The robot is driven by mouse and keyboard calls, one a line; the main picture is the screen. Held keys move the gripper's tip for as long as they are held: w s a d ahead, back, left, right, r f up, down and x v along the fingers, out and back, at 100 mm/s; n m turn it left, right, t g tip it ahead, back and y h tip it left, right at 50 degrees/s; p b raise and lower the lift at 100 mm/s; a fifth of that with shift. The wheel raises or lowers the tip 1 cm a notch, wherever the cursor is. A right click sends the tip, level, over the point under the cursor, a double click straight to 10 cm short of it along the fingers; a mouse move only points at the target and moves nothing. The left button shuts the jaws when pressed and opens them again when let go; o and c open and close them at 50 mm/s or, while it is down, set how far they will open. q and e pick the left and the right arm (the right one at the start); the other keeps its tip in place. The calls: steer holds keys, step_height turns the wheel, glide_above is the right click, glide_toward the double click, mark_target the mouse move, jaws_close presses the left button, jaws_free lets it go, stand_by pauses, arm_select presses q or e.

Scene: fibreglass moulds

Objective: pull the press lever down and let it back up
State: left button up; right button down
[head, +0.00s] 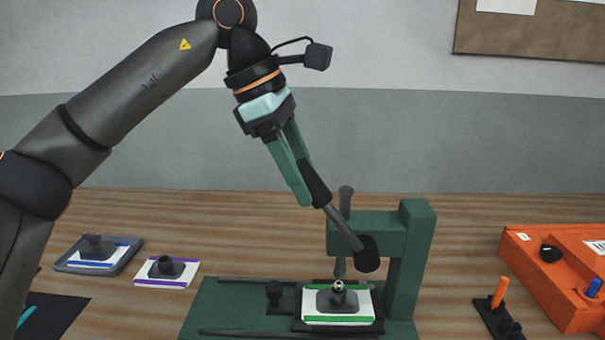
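The green press (418,235) stands on the table at centre right, on a green base (225,310). Its lever (342,228) is a grey rod running from a dark hub (368,255) up and left to a black grip (317,186). My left gripper (306,190) comes down from above, its green fingers on either side of the black grip, and appears shut on it. The press ram (341,266) hangs above a grey part (338,297) on a white plate with green edges (337,319). My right gripper is not in view.
At left are a grey tray (65,266) with a blue-edged plate and a purple-edged plate (167,282), each with a grey part. At right are an orange box (555,270) with knobs and an orange-handled lever (499,293). Wood behind the press is clear.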

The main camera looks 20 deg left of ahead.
arm_select(q)
jaws_close()
stand_by(1.1)
